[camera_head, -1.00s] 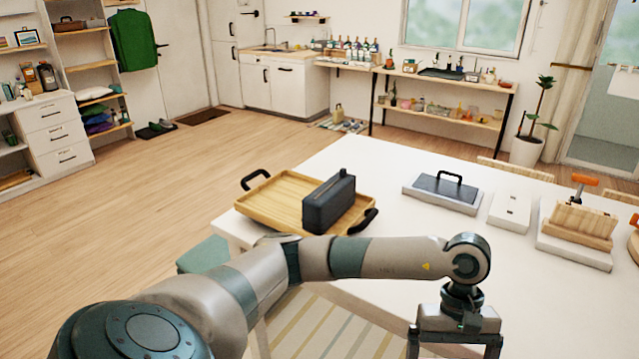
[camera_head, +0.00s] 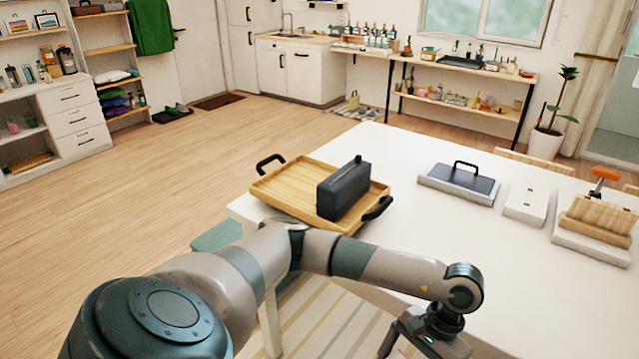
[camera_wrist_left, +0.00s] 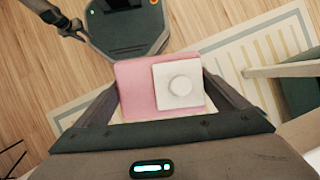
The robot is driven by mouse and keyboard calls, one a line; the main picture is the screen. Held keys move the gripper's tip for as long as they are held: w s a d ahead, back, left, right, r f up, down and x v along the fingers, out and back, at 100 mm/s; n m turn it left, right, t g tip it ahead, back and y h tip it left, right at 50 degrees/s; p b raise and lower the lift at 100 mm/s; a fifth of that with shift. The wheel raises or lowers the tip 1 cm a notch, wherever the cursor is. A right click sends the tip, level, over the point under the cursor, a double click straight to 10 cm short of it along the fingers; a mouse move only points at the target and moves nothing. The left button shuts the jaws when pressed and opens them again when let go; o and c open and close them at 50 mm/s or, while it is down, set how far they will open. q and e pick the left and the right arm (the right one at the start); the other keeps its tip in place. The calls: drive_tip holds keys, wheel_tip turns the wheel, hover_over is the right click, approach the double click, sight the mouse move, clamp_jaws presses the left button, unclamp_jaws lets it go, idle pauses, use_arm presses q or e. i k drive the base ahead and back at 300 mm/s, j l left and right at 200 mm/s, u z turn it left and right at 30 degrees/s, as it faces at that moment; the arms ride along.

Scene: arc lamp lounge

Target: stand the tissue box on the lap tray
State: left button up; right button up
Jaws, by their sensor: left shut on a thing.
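My left gripper (camera_wrist_left: 160,92) is shut on a pink box with a white square and a round white knob-like piece on its face, the tissue box (camera_wrist_left: 137,88). It holds the box above the floor by the table's near side. In the head view the gripper hangs at the bottom edge, nearer than the tray and to its right; its fingertips are cut off. The wooden lap tray (camera_head: 275,187) with black handles lies at the table's near left corner. A dark grey box (camera_head: 343,190) stands on its right part. My right gripper (camera_wrist_left: 75,28) seems to show small and dark.
The white table (camera_head: 430,225) has clear room right of the tray. Farther right are a grey block with a black handle (camera_head: 458,183), a white block (camera_head: 525,203) and a wooden piece on a white base (camera_head: 590,222). A striped rug (camera_wrist_left: 235,65) lies below.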

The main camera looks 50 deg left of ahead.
sight(302, 185)
drive_tip(key=k+j, duration=0.1)
drive_tip(key=j, duration=0.35)
drive_tip(key=k+j, duration=0.1)
drive_tip(key=j, duration=0.4)
drive_tip(key=k+j, duration=0.1)
drive_tip(key=j, duration=0.35)
drive_tip(key=k+j, duration=0.1)
drive_tip(key=j, duration=0.35)
drive_tip(key=k+j, duration=0.1)
drive_tip(key=j, duration=0.35)
drive_tip(key=k+j, duration=0.1)
drive_tip(key=j, duration=0.4)
drive_tip(key=k+j, duration=0.1)
drive_tip(key=j, duration=0.35)
